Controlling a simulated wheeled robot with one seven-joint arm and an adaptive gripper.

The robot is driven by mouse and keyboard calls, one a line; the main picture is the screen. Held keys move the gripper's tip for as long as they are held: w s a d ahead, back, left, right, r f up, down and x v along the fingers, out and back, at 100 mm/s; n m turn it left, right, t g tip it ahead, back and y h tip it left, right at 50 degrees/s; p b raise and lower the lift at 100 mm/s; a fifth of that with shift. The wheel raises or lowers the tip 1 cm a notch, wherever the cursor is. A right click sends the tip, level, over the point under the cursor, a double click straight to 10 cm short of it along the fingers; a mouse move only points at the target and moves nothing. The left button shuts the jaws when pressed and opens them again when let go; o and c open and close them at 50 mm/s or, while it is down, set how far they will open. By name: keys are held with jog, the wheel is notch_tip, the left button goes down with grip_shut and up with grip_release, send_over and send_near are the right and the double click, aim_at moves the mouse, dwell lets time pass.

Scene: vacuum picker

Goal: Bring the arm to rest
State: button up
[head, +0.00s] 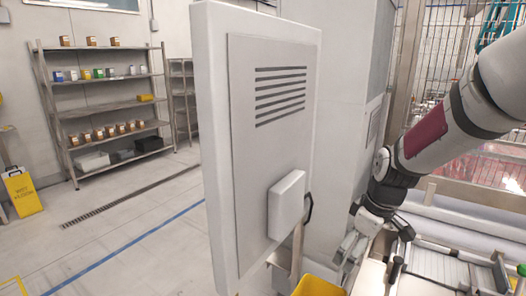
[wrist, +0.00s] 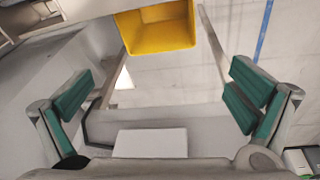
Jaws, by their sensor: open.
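My arm reaches in from the right in the head view, angled down and left. My gripper (head: 350,247) is at its lower end, close to the cabinet and to the right of the open cabinet door (head: 215,120). In the wrist view my gripper (wrist: 158,98) is open, its green-padded fingers wide apart. Nothing is held between them. The view between the fingers shows a yellow bin (wrist: 160,32), a pale surface and a white box (wrist: 150,143).
The door carries a louvred vent and a white box (head: 286,205). A yellow bin (head: 318,287) sits below the gripper. A wire fence (head: 445,60) and a conveyor (head: 440,264) lie to the right. Shelving (head: 105,100) stands far left; the floor between is clear.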

jog(key=s+a+r+m+t, duration=0.1)
jog(key=s+r+m, duration=0.3)
jog(key=s+r, duration=0.3)
jog(key=s+a+r+m+t+h, duration=0.1)
jog(key=s+r+m, duration=0.4)
jog(key=s, duration=1.2)
jog(key=shift+a+r+t, duration=0.5)
jog(key=shift+r, duration=1.1)
jog(key=shift+w, duration=0.1)
